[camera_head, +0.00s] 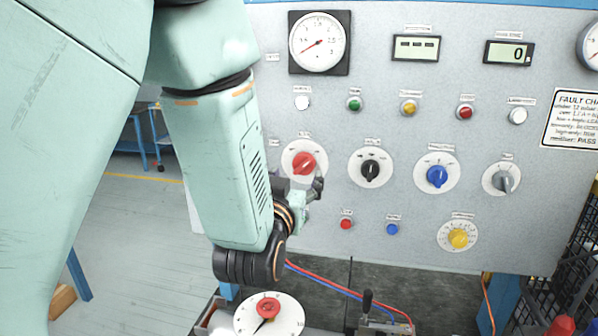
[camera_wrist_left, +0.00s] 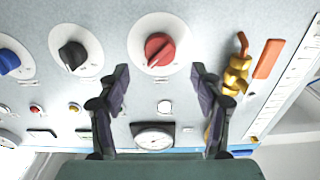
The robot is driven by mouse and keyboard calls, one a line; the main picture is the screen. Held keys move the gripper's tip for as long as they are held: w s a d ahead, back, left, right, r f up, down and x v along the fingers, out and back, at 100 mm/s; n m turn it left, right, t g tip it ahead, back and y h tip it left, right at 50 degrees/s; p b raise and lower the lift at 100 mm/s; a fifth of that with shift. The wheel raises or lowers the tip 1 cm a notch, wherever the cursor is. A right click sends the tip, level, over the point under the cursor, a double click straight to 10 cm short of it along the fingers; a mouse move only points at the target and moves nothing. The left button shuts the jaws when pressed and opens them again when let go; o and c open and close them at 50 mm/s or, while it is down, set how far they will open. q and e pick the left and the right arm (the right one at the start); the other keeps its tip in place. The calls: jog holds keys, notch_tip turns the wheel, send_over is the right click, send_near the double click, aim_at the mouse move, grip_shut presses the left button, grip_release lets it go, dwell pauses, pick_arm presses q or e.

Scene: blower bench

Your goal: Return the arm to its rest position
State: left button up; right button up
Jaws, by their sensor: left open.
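My left arm (camera_head: 215,165) comes in from the upper left in the head view and hangs in front of the panel's left part. My left gripper (camera_head: 312,188) is near the red knob (camera_head: 303,163) and partly overlaps its dial in the head view. In the left wrist view the left gripper (camera_wrist_left: 160,88) is open, with its two fingers apart and nothing between them. The red knob (camera_wrist_left: 159,49) shows beyond the fingertips there, clear of both fingers. The right gripper is not in view.
The grey panel (camera_head: 560,220) carries a black knob (camera_head: 370,171), a blue knob (camera_head: 437,176), a grey knob (camera_head: 504,180) and a yellow knob (camera_head: 458,238). A lower dial with a red knob (camera_head: 268,308) and red and blue cables (camera_head: 335,286) lie below. A brass valve (camera_wrist_left: 236,72) shows in the wrist view.

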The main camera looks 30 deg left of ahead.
pick_arm(q)
jog(key=shift+v, duration=1)
jog(key=shift+s+d+f, duration=0.1)
jog(key=shift+s, duration=0.1)
